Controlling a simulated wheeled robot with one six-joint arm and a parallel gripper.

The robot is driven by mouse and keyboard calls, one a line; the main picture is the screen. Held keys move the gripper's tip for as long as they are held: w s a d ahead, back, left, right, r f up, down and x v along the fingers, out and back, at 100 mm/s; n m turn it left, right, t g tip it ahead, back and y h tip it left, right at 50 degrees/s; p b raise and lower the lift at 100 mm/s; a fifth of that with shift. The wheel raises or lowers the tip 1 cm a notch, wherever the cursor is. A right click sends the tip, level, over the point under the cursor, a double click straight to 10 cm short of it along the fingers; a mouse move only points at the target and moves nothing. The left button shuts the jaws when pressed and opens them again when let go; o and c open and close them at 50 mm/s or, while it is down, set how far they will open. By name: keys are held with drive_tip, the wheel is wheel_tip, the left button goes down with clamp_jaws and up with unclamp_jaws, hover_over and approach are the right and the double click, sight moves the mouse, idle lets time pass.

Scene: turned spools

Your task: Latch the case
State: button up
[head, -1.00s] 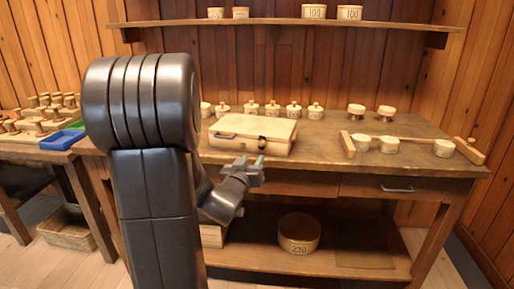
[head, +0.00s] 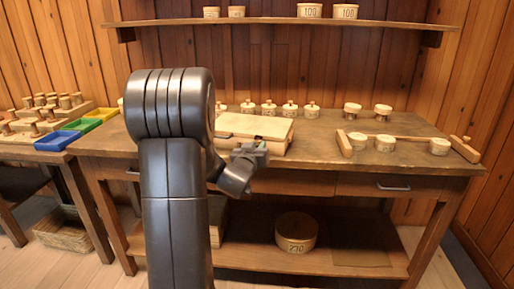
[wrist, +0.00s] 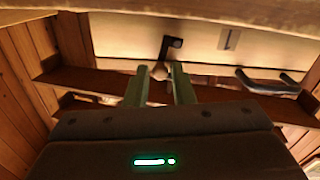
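The case (head: 256,125) is a pale, flat wooden box at the bench's front edge. Its lid looks shut. In the wrist view, the pale case front (wrist: 115,35) fills the top. A dark latch lever (wrist: 167,45) with a rounded end is on it, and a small slotted plate (wrist: 229,39) is beside it. My gripper (wrist: 159,70) is open, its two greenish fingers apart and pointing at the latch, whose end shows between the tips. Contact cannot be told. In the head view, my gripper (head: 252,150) is in front of the case and hides its latch.
A grey handle (wrist: 268,82) sticks out right of the latch in the wrist view. Lidded pots (head: 289,109) stand behind the case. A wooden rail (head: 405,138) with pots lies to the right on the bench (head: 335,155). Coloured trays (head: 82,124) are at the left.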

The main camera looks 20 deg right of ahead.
clamp_jaws()
drive_tip(key=shift+w+a+r+n+p, duration=0.1)
drive_tip(key=shift+n+p, duration=0.15)
drive_tip(key=shift+n, duration=0.25)
drive_tip(key=shift+w+a+r+n+p, duration=0.1)
drive_tip(key=shift+n+p, duration=0.1)
drive_tip(key=shift+n, duration=0.3)
drive_tip(key=shift+o, duration=2.1)
unclamp_jaws()
drive_tip(key=v, duration=1.4)
drive_tip(key=shift+d+f, duration=0.1)
